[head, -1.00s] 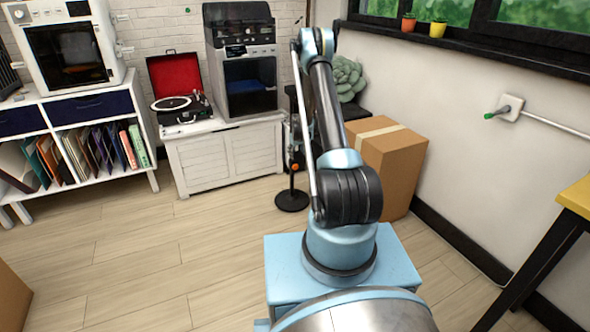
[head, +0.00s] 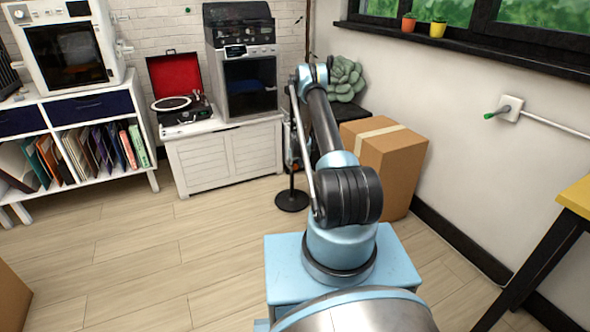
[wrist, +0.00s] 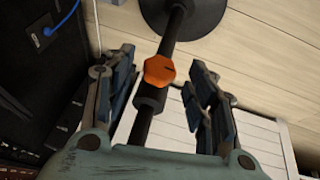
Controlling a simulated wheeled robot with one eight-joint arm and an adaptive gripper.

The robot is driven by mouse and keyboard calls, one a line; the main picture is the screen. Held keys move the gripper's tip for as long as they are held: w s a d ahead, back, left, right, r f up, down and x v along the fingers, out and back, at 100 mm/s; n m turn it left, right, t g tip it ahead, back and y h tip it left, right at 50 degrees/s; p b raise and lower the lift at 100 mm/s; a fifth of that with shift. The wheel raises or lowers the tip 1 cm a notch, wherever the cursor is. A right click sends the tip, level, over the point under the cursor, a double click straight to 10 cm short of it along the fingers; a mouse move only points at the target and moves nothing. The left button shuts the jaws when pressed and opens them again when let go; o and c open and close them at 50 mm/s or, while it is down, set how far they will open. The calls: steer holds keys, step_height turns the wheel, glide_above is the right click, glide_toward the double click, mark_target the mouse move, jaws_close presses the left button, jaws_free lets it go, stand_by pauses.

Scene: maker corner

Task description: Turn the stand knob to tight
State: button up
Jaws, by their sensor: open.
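The stand has a dark round base (head: 292,200) on the floor and a thin upright pole, left of my arm in the head view. In the wrist view its orange knob (wrist: 159,70) sits on a dark collar on the pole, with the stand base (wrist: 190,12) beyond it. A short dark mark shows on the knob's face. My gripper (wrist: 162,62) is open, with one finger on each side of the knob and pole. Gaps show between the fingers and the knob. In the head view the knob is hidden or too small to make out.
A cardboard box (head: 388,165) stands right of my arm. A white cabinet (head: 226,158) with a record player (head: 181,106) and an oven-like machine (head: 250,85) stands behind the stand. A black case (wrist: 45,50) is close on the left in the wrist view. Open floor lies left.

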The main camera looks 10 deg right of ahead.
steer(key=shift+x, duration=0.85)
steer(key=c, duration=1.1)
steer(key=shift+o, duration=0.2)
steer(key=shift+a, duration=0.15)
steer(key=shift+r, duration=0.1)
steer(key=shift+y, duration=0.3)
steer(key=shift+w+d+g+y, duration=0.1)
steer(key=shift+d+g+y, duration=0.3)
steer(key=shift+y, duration=0.4)
steer(key=shift+w+d+m+g+y, duration=0.15)
steer(key=shift+m+g+y, duration=0.35)
steer(key=shift+y, duration=1.1)
